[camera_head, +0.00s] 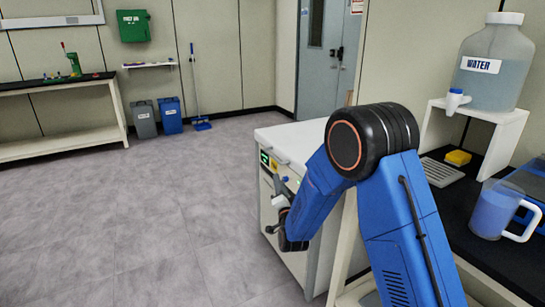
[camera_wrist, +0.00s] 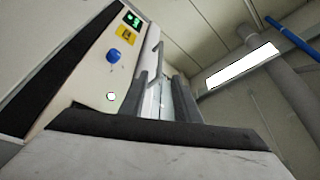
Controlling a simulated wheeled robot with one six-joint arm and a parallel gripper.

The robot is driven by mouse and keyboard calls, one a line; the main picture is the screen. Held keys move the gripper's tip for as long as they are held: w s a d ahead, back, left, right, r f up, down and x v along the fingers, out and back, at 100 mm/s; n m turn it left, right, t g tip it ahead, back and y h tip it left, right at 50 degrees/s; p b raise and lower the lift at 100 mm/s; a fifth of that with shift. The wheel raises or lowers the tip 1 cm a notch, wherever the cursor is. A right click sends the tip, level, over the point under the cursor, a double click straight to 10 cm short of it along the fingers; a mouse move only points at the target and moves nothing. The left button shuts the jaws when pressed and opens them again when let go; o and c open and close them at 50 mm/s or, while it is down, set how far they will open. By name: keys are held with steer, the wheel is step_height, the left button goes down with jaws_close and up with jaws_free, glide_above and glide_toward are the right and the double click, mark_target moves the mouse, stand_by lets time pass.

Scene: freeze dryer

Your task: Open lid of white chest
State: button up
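The white chest (camera_head: 275,137) stands right of centre in the head view, its lid down. Its front carries a green display, a yellow label and a blue knob, with the display (camera_wrist: 132,19) and the knob (camera_wrist: 113,56) also showing in the wrist view. My gripper (camera_head: 279,191) is at the chest's front, just below the lid's edge, pointing upward. In the wrist view my gripper (camera_wrist: 157,76) has its two dark fingers apart. A pale bar (camera_wrist: 156,58) along the lid's edge lines up with the gap between them; I cannot tell whether they touch it. My arm hides part of the chest.
To the right a dark counter (camera_head: 505,262) holds a water jug (camera_head: 490,75) on a white stand, a blue-filled pitcher (camera_head: 492,210) and a yellow sponge (camera_head: 458,157). The floor (camera_head: 150,220) left of the chest is clear. Two bins (camera_head: 170,115) stand by the far wall.

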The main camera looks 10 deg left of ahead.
mark_target(273, 156)
steer(key=x, duration=1.6)
steer(key=shift+w+a+r, duration=0.1)
steer(key=shift+w, duration=0.25)
jaws_close()
